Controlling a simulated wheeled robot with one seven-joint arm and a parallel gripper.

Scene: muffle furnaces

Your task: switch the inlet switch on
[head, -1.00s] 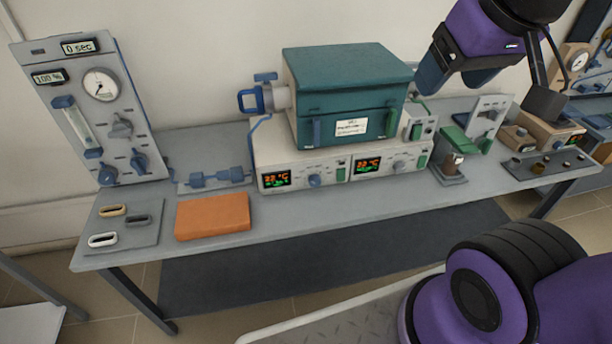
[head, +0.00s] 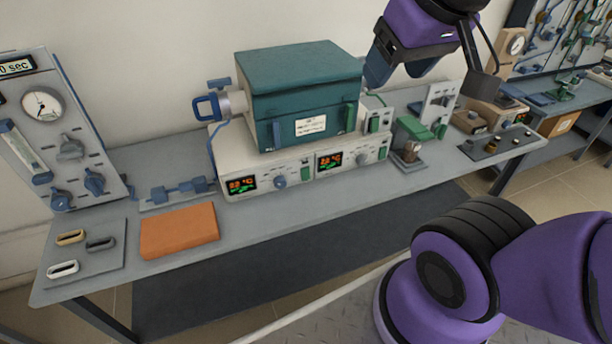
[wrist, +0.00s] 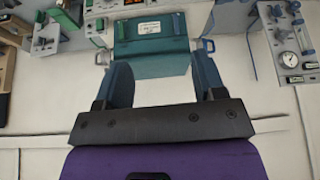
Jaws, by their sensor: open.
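The teal muffle furnace (head: 300,85) stands on a light control base with two lit displays. The gas panel (head: 85,150) with dial and blue knobs stands at left. I cannot tell which control is the inlet switch. My gripper (wrist: 162,75) is open and empty, its two blue fingers spread; the furnace (wrist: 155,62) shows beyond them in the wrist view. In the head view it hangs above and right of the furnace.
An orange block (head: 180,230) and a tray of small oval rings (head: 112,262) lie at the bench's front left. A green-topped device (head: 412,135) and several small items stand at right. The bench front strip is mostly clear.

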